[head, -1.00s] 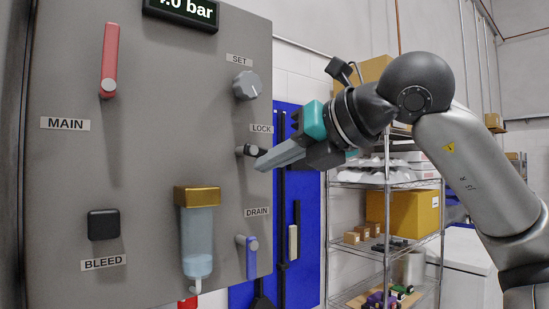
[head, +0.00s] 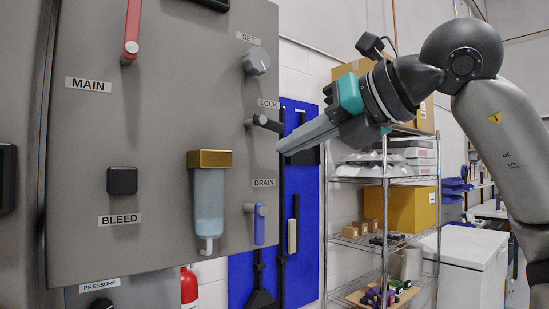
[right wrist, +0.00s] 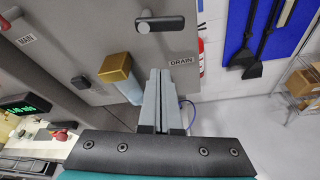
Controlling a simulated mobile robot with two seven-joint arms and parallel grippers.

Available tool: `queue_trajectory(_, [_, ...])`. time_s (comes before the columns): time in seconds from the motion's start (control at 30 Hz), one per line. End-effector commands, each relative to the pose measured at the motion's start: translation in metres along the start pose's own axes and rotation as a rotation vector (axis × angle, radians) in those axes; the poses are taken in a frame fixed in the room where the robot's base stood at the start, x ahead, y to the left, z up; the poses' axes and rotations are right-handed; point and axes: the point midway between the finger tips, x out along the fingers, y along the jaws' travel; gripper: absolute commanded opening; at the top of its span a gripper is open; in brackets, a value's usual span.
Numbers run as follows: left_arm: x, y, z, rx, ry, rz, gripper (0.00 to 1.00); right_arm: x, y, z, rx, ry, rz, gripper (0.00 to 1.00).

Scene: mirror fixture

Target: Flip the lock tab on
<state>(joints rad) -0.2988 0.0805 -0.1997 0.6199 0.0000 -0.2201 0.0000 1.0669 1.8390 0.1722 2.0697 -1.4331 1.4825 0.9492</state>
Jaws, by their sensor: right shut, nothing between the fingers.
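The lock tab (head: 266,123) is a short dark lever with a light grey pivot, below the LOCK label on the grey panel. In the head view it points right and slightly down. In the right wrist view the lock tab (right wrist: 160,24) is a dark bar near the top. My right gripper (head: 281,147) is shut and empty, its tips just below and right of the tab in the head view. In the right wrist view the closed fingers (right wrist: 160,75) show below the tab, with a visible gap. My left gripper is not in view.
A grey SET knob (head: 256,62) is above the tab and a blue DRAIN lever (head: 259,223) below. A brass-topped clear bowl (head: 208,200) stands out from the panel at left. A red MAIN lever (head: 132,28) is upper left. A wire shelf (head: 384,215) stands behind.

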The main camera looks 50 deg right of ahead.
Motion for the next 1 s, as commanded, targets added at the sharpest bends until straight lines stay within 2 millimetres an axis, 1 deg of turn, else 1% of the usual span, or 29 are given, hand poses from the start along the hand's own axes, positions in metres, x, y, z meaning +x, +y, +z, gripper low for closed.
queue_trajectory(0.03, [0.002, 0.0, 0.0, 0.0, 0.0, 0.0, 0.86, -0.012, 0.0, 0.0, 0.0, -0.005, -0.003, 0.0])
queue_trajectory(0.1, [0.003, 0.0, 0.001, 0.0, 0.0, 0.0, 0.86, -0.025, 0.001, 0.0, 0.0, -0.003, -0.002, 0.0])
queue_trajectory(0.2, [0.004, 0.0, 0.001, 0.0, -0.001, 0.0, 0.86, -0.039, 0.001, 0.0, 0.0, -0.001, -0.003, 0.0])
queue_trajectory(0.3, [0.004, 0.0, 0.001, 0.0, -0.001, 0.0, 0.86, -0.048, 0.002, 0.0, 0.0, 0.0, 0.0, 0.0])
queue_trajectory(0.47, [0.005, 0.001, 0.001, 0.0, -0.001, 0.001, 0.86, -0.053, 0.003, -0.001, 0.0, 0.002, -0.001, 0.0])
queue_trajectory(1.0, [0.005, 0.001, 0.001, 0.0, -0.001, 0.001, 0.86, -0.053, 0.003, -0.001, 0.0, 0.002, 0.0, 0.0])
